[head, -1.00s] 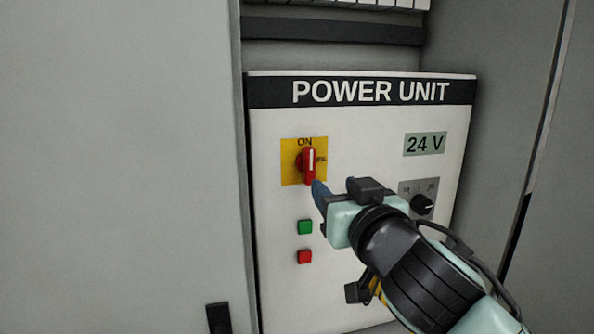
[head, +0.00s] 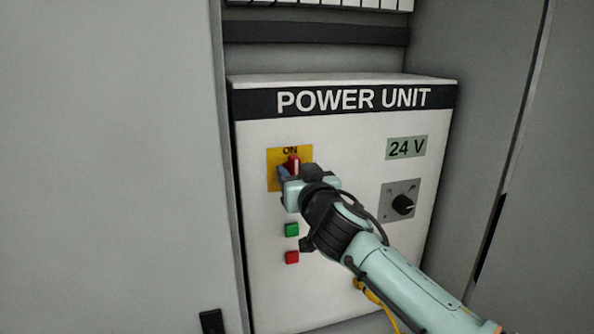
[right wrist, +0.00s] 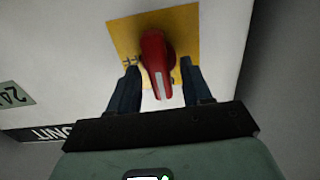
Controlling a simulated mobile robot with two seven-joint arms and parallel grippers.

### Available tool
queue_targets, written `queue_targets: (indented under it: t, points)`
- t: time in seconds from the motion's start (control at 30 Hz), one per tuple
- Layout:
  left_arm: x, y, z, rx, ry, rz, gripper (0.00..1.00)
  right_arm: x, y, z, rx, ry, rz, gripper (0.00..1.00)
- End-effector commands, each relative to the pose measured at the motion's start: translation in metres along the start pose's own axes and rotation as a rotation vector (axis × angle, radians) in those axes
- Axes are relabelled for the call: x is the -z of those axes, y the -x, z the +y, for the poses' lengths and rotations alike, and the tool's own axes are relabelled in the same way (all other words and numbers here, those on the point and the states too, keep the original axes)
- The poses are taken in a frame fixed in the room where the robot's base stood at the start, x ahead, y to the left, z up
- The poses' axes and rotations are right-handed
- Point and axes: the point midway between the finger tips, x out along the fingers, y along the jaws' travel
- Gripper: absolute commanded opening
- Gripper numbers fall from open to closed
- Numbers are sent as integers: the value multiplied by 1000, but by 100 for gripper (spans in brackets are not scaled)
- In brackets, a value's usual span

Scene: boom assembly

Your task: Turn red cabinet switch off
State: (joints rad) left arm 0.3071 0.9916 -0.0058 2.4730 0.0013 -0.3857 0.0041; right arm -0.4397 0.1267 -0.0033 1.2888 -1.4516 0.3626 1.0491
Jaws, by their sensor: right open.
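The red switch (head: 294,164) sits on a yellow plate (head: 275,158) on the power unit's white front. Its handle stands upright, with its white mark toward the ON label. The right wrist view shows the red switch (right wrist: 157,62) on the yellow plate (right wrist: 190,17), upside down. My right gripper (head: 285,172) is at the switch. In the right wrist view the two dark blue fingers of my right gripper (right wrist: 160,85) are open, one on each side of the handle, with a gap visible on both sides. The gripper hides the plate's lower part in the head view. My left gripper is not in view.
The power unit (head: 350,130) stands inside a grey cabinet. Below the switch are a green button (head: 292,230) and a red button (head: 292,257). A black knob (head: 403,204) and a 24 V label (head: 407,147) are to the right. A grey panel (head: 110,160) borders the left.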

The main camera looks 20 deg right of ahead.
Motion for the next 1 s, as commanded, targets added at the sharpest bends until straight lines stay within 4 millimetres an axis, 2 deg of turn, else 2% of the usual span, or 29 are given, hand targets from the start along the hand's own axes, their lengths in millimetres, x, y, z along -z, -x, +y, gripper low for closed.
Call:
queue_targets:
  t: [0.13,0.17,0.2,0.3,0.67,1.0]
  points:
    - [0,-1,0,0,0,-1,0,-1,0,0,0,0,0,49]
    - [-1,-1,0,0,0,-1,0,-1,0,0,0,0,0,42]
    - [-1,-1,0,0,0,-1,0,-1,0,0,0,0,0,29]
    - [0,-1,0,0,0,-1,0,-1,0,0,0,0,0,0]
    - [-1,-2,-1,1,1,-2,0,-1,0,0,0,27,0,0]
    - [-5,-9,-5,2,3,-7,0,-1,1,-1,0,226,1,0]
